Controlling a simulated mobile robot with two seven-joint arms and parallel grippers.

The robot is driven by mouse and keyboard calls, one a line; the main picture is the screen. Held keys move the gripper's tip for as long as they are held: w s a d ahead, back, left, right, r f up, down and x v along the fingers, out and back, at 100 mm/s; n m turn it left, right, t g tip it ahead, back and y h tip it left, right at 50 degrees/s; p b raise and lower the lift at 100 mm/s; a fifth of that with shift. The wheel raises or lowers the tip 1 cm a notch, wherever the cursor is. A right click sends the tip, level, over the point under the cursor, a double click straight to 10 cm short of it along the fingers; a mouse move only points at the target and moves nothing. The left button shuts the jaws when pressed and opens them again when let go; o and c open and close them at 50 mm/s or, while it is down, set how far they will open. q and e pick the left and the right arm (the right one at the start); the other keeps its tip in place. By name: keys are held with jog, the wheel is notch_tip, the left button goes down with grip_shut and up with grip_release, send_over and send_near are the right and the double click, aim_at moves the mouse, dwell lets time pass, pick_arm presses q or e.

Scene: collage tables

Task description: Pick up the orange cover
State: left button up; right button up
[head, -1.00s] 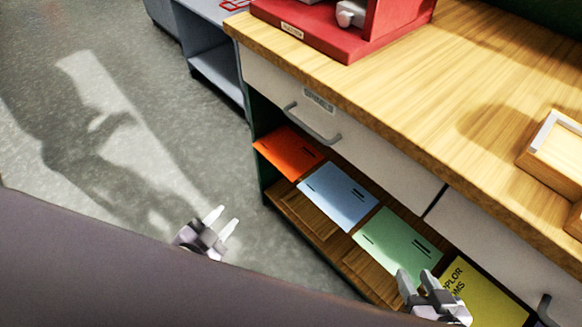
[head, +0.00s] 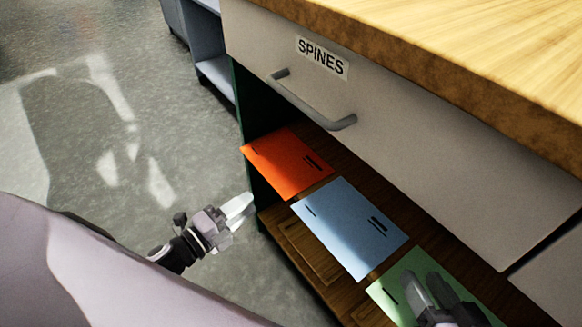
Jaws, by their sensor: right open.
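The orange cover (head: 287,164) lies flat at the left end of the open shelf under the drawer, with dark slots on it. My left gripper (head: 240,208) is over the floor, in front of and to the left of the shelf, apart from the orange cover. Its fingers overlap in this view, so I cannot tell their gap. My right gripper (head: 430,291) is open and appears in front of the green cover (head: 393,301), away from the orange one. It hides part of the green cover.
A blue cover (head: 349,228) lies beside the orange one on the wooden shelf (head: 306,251). The drawer labelled SPINES (head: 400,120) with a grey handle (head: 312,104) overhangs the shelf. The wooden tabletop (head: 480,40) is above. Grey floor (head: 130,130) is open at left.

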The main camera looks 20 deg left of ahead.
pick_arm(q)
jog(key=b+x, duration=0.2)
jog(key=x, duration=0.5)
jog(key=shift+w, duration=0.2)
jog(key=shift+a, duration=0.1)
grip_shut()
